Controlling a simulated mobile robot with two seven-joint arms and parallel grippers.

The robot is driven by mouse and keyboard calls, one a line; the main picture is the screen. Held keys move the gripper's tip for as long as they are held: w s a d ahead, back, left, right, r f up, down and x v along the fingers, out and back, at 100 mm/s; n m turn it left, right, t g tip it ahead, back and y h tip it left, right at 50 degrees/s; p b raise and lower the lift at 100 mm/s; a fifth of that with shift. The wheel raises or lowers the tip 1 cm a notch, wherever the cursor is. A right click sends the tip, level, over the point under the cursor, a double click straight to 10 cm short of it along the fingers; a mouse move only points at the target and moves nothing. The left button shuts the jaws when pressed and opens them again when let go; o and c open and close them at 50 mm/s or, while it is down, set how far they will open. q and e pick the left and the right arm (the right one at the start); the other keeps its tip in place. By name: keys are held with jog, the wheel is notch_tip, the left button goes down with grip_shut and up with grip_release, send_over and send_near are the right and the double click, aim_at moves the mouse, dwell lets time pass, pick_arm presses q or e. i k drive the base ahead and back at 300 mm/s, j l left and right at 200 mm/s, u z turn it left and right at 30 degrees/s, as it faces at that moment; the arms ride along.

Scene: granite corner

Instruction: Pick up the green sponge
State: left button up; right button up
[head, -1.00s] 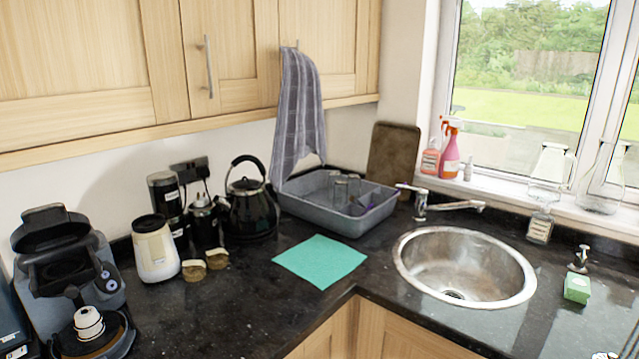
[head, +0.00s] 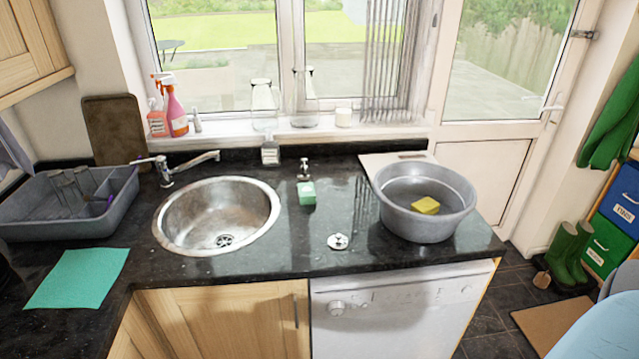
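A small green block (head: 307,194), which looks like the green sponge, lies on the dark granite counter (head: 270,258) in the head view. It sits just right of the round steel sink (head: 160,232), with a small soap pump (head: 304,170) behind it. Its top looks paler than its front. Neither of my grippers shows in the head view.
A grey basin (head: 395,222) holding a yellow sponge (head: 426,205) stands to the right. A white and metal plug-like piece (head: 338,242) lies near the front edge. A teal cloth (head: 78,280) and grey dish rack (head: 45,225) are left. Glass bottles (head: 265,107) stand behind.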

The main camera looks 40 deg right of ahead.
aim_at(306, 190)
jog(key=z, duration=1.1)
